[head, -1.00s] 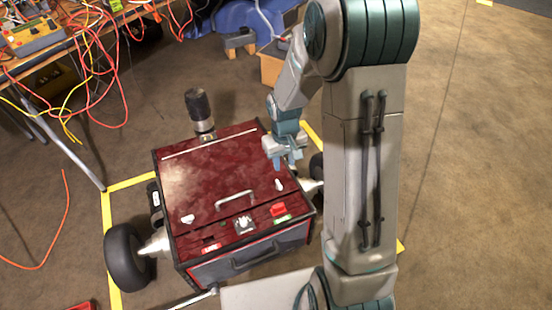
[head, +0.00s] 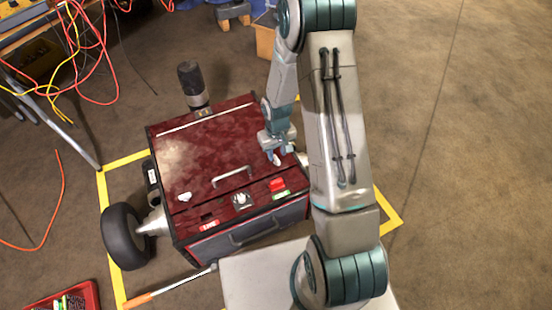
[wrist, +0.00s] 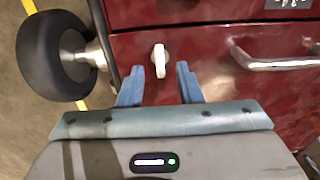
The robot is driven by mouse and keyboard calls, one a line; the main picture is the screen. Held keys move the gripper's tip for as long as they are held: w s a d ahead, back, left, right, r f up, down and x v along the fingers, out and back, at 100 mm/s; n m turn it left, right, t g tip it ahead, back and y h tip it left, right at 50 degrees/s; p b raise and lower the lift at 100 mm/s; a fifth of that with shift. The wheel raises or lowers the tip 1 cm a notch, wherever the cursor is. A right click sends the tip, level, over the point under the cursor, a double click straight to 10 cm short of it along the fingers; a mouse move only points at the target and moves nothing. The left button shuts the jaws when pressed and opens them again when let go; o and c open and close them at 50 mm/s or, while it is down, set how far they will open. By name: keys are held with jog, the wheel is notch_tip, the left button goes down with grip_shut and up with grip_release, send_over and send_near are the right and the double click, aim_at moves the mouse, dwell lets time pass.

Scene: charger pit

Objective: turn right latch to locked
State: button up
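The right latch (wrist: 160,60) is a small white knob on the dark red lid of the box (head: 190,160). In the wrist view it points roughly up and down the picture, just beyond and between my fingertips. My gripper (wrist: 158,84) is open, with one blue finger on each side of the latch's line, and nothing is held. In the head view my gripper (head: 275,157) is over the lid's right edge and largely covers the right latch. The left latch (head: 184,197) is a white knob on the lid's left side.
A metal handle (head: 232,176) stands up from the lid between the latches. A black wheel (wrist: 60,55) is beside the box. Yellow tape (head: 112,235) marks the floor.

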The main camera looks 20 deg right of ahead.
aim_at(277, 160)
jog(key=shift+f, duration=1.25)
grip_shut()
